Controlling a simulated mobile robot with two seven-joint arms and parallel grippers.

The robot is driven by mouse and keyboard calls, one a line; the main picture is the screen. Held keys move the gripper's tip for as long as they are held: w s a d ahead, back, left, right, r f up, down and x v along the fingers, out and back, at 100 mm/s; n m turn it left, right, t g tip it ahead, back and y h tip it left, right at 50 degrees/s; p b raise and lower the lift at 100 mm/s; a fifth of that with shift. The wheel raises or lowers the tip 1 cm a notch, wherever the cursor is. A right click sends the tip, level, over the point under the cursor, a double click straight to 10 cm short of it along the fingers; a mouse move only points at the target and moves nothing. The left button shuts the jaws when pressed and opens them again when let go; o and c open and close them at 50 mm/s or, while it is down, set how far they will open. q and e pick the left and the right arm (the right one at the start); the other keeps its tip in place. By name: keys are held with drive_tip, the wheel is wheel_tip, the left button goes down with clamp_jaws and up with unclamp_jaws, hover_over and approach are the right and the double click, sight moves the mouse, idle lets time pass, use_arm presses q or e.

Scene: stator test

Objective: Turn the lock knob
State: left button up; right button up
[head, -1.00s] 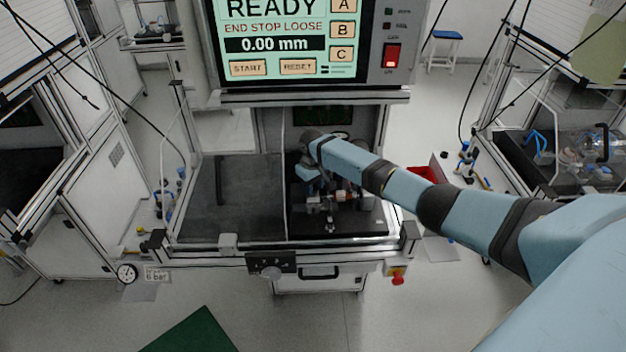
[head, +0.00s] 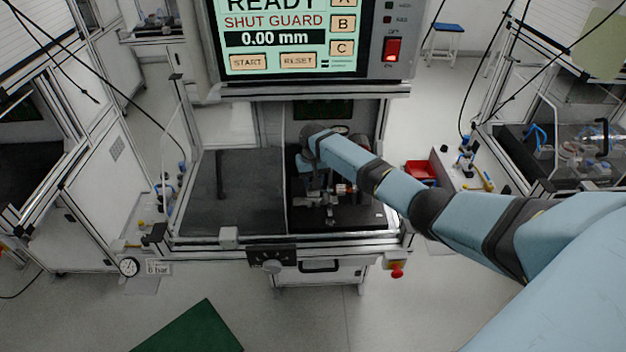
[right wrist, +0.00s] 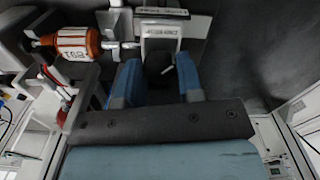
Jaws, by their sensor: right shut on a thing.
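My right gripper (right wrist: 158,78) has its two blue fingers on either side of a dark knob (right wrist: 157,66) with a small white mark, and is shut on it. The knob sits at the near end of a pale block (right wrist: 160,32) with a printed label. In the head view my right arm reaches into the machine bay, and its gripper (head: 306,170) is down at the fixture (head: 318,199); the knob is hidden there. The screen (head: 273,39) reads READY, SHUT GUARD, 0.00 mm. My left gripper is not in view.
An orange cylinder (right wrist: 76,43) with a white label lies in the fixture, left of the knob in the right wrist view. The bay's left half has a bare dark floor (head: 250,190). A red emergency button (head: 397,271) is at the front right.

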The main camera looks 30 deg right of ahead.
drive_tip(key=o, duration=0.9)
drive_tip(key=shift+r, duration=0.1)
wheel_tip(320, 180, up, 14)
drive_tip(key=shift+f+b, duration=0.15)
drive_tip(key=shift+b, duration=0.85)
